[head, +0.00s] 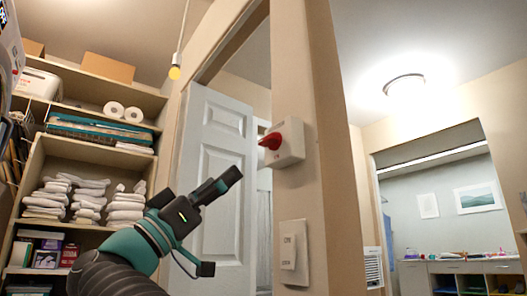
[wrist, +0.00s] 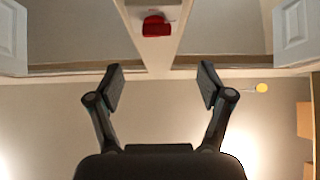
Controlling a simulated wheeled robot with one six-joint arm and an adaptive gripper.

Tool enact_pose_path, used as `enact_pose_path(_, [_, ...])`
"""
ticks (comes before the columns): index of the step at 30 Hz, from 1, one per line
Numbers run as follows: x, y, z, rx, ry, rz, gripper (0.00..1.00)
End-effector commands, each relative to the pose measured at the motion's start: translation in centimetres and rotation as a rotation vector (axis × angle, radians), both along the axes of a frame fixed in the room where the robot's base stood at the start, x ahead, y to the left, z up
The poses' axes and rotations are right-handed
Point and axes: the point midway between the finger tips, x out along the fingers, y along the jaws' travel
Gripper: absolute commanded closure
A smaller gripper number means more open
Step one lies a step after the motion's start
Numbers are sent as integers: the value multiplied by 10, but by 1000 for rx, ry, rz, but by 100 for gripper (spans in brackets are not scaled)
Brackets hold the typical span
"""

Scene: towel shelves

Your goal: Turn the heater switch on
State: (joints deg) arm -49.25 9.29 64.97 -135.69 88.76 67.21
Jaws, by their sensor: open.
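A white switch box with a red knob (head: 270,141) is mounted on the narrow wall post, right of the doorway. The red knob also shows at the top of the wrist view (wrist: 156,27), beyond and between my fingertips. A white rocker switch plate (head: 290,258) is on the same post below it, with small lettering I cannot read. I cannot tell from a label which one is the heater switch. My gripper (head: 220,222) is open and empty, left of the post and lower than the red knob. In the wrist view its fingers (wrist: 160,78) are spread and touch nothing.
Shelves (head: 88,142) with folded towels (head: 82,198) and paper rolls stand at the left. A white panel door (head: 212,175) is behind my gripper. A room with a counter (head: 475,266) opens at the right.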

Motion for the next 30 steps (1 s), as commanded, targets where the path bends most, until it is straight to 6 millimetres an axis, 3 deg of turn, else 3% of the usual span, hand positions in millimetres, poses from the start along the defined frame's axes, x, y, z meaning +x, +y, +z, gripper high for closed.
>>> enact_pose_path(5, [-2,-4,13,1,-36,1,21])
enact_pose_path(21, [36,-60,80,0,-31,-1,21])
enact_pose_path(30, [48,-78,101,-1,-30,0,21])
